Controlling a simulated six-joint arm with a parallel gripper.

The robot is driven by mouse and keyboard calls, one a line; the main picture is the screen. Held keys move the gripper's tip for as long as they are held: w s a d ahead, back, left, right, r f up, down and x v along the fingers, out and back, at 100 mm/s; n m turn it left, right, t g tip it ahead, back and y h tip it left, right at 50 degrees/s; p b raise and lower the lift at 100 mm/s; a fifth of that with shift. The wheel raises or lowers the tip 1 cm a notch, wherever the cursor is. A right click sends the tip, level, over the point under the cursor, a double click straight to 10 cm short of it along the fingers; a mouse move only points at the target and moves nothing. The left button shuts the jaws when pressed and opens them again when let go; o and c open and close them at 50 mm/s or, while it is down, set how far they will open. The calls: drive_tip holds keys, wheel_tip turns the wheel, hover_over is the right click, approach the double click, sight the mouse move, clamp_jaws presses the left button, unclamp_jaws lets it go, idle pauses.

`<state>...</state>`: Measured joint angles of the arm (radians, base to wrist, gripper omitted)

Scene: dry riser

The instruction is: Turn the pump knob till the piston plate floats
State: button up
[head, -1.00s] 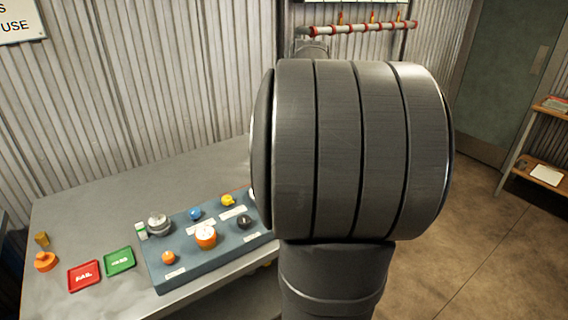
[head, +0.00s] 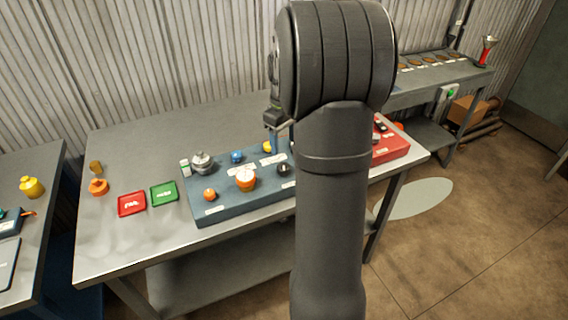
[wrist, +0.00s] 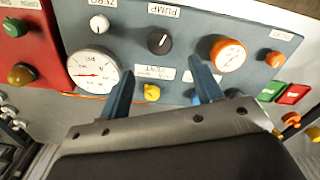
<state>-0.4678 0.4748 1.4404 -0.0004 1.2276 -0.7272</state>
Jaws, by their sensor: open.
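The black pump knob (wrist: 160,41) sits on the blue-grey panel (wrist: 125,32) beside the PUMP label (wrist: 164,10) in the wrist view. It also shows in the head view (head: 284,170), right beside my arm. My gripper (wrist: 162,70) is open and empty, its two fingers apart over the panel on the VENT side of the knob, not around it. In the head view my arm hides most of the gripper. A silver round stacked piece (head: 202,163) stands at the panel's back left in the head view; I cannot tell whether its plate floats.
Near my fingers are a yellow vent knob (wrist: 152,92), a white-faced gauge (wrist: 92,70), an orange-rimmed dial (wrist: 228,55) and a white ZERO knob (wrist: 99,24). Red (head: 131,204) and green (head: 164,194) trays lie left of the panel. A red box (head: 391,147) stands to its right.

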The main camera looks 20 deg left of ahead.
wheel_tip(320, 180, down, 9)
drive_tip(key=shift+f, duration=0.15)
drive_tip(key=c, duration=1)
drive_tip(key=shift+m, duration=1.4)
drive_tip(key=o, duration=1)
wheel_tip(320, 180, up, 18)
drive_tip(key=shift+f, duration=0.25)
